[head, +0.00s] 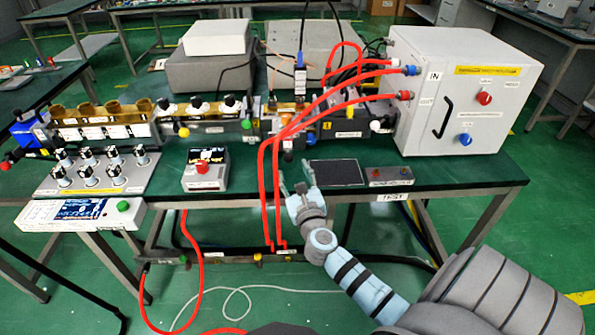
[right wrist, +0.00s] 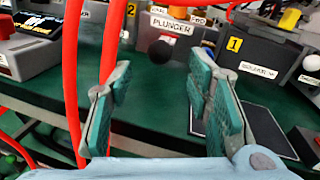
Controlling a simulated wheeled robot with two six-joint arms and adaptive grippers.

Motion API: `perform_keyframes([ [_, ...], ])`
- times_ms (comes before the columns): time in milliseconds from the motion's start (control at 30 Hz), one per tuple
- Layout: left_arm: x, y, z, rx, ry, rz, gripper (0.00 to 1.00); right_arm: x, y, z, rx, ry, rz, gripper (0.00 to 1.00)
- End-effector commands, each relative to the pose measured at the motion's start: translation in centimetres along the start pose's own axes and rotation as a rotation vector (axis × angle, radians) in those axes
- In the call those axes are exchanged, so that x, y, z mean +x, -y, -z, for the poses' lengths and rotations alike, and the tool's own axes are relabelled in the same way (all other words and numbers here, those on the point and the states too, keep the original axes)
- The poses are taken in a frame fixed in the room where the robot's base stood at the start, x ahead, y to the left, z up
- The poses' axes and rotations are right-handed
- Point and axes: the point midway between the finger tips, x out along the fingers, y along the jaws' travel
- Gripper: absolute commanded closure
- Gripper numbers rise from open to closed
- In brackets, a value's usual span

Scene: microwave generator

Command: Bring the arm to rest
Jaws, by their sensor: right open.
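My right arm (head: 366,285) reaches in from the lower right. Its gripper (head: 297,184) is at the front edge of the green-topped bench (head: 245,178), just right of the red hoses (head: 268,195). In the right wrist view the gripper (right wrist: 160,85) has its two green-padded fingers wide apart, with nothing between them. Beyond the gap is a grey block labelled PLUNGER (right wrist: 172,28) with a dark round knob (right wrist: 160,54). My left gripper is not in view.
A white cabinet (head: 465,90) with knobs stands on the bench at right. A dark flat panel (head: 336,173) and a small switch box (head: 390,176) lie near the front edge. A small display box (head: 205,170) is left of the hoses.

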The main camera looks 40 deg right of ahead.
Motion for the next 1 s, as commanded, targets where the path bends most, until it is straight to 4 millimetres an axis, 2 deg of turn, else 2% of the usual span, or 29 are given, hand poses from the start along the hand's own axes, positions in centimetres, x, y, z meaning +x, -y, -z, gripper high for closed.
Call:
perform_keyframes([
  [100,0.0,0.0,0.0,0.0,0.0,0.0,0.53,-2.8,0.0,0.1,0.001,-0.002,-0.001,0.54],
  [233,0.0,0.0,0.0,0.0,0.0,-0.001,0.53,-4.4,0.0,0.0,0.001,-0.001,0.0,0.54],
  [833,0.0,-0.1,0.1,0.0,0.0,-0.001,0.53,-4.6,-0.1,-0.1,-0.034,0.002,-0.003,0.54],
  [867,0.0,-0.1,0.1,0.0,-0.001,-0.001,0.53,-4.6,-0.3,-0.2,-0.078,0.01,-0.014,0.54],
  [900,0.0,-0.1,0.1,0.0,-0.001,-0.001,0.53,-4.6,-0.9,-0.7,-0.215,0.044,-0.037,0.54],
  [933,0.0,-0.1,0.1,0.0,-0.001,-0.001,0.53,-4.6,-1.4,-0.2,-0.376,0.066,-0.057,0.54],
  [967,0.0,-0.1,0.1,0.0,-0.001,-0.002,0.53,-4.6,-2.1,0.9,-0.566,0.084,-0.084,0.54],
  [1000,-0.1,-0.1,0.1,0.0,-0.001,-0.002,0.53,-4.9,-3.4,3.5,-0.855,0.097,-0.141,0.54],
])
